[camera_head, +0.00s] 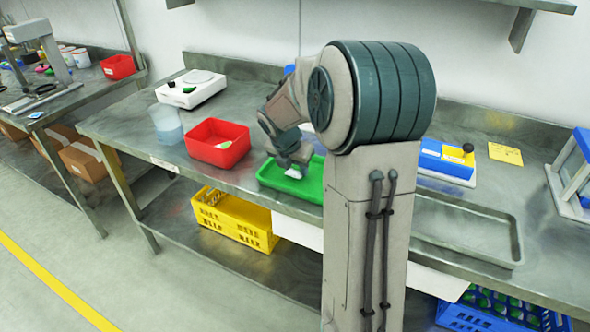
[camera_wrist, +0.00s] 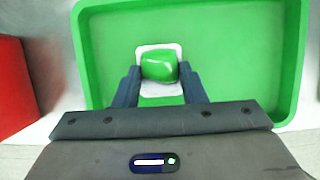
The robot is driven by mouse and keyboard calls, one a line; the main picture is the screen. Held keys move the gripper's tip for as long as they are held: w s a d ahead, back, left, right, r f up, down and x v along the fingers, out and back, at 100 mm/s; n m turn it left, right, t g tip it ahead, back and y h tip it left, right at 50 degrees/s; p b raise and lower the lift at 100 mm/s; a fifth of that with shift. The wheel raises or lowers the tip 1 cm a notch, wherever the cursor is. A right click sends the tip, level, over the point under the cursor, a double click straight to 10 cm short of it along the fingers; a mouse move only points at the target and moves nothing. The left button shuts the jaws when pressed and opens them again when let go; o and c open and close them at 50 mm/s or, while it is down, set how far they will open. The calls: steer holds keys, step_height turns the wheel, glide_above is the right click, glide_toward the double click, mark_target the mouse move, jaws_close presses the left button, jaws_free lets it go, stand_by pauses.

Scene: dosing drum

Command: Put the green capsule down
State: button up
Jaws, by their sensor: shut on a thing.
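The green capsule (camera_wrist: 159,68) is between the fingers of my gripper (camera_wrist: 160,78), which is shut on it. A white square piece (camera_wrist: 146,49) shows around the capsule; I cannot tell whether it is part of it. The green tray (camera_wrist: 230,95) lies below, and the capsule is over its inner floor near one side. In the head view my gripper (camera_head: 292,170) is above the left part of the green tray (camera_head: 310,187), with something white at its tips. How high the capsule is above the tray floor is unclear.
A red bin (camera_head: 205,153) with a small pale-green item stands left of the tray on the steel table (camera_head: 150,138). A clear beaker (camera_head: 167,125) and a white scale (camera_head: 185,93) stand further left.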

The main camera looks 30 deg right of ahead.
steer(key=shift+f, duration=0.35)
steer(key=shift+f, duration=0.2)
steer(key=o, duration=1)
